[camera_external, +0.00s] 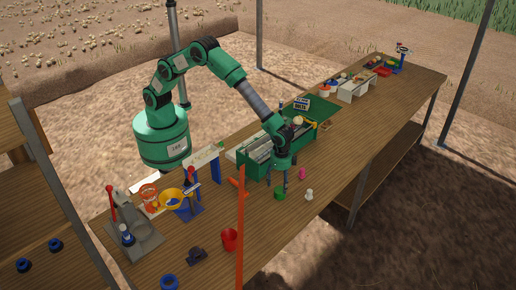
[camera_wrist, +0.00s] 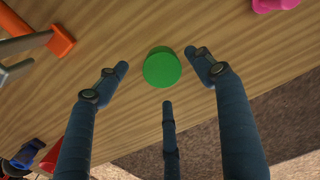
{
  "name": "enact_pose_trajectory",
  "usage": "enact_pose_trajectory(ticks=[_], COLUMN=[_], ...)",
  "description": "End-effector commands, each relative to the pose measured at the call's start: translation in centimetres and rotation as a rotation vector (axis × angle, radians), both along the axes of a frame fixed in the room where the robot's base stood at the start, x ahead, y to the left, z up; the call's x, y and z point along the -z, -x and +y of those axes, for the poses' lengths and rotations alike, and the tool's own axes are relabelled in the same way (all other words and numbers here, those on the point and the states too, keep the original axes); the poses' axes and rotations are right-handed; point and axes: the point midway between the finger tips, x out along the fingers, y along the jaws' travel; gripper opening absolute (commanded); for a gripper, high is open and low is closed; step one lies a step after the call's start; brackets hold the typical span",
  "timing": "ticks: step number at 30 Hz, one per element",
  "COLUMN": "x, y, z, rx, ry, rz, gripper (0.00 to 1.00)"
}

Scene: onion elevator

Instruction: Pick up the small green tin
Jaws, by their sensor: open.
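The small green tin (camera_wrist: 162,68) stands on the wooden table in the wrist view, a round bright green thing near the upper middle. It also shows in the external view (camera_external: 279,194), just below my gripper (camera_external: 286,178). In the wrist view my gripper (camera_wrist: 160,85) has its fingers spread, with one to the left of the tin, one to the right and one below it. The fingers look apart from the tin, and nothing is held. The height of the fingertips over the table is hard to tell.
A pink object (camera_external: 302,174) and a small white figure (camera_external: 309,194) stand to the right of the tin. A green crate (camera_external: 262,170) is behind it. An orange post (camera_external: 240,230) and a red cup (camera_external: 230,239) are to the left. The table (camera_external: 330,180) is bare towards its front edge.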

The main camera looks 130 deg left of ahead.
Motion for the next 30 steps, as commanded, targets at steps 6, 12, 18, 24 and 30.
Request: enact_pose_trajectory(ticks=[6, 12, 18, 24, 30], x=[1.1, 3.5, 5.1, 5.2, 5.2], y=[0.0, -0.1, 0.0, -0.1, -0.1], z=[0.0, 0.0, 0.0, 0.0, 0.0], rx=[0.0, 0.0, 0.0, 0.0, 0.0], ry=[0.0, 0.0, 0.0, 0.0, 0.0], rz=[0.002, 0.001, 0.002, 0.0, 0.0], gripper=[0.68, 0.68, 0.68, 0.68, 0.68])
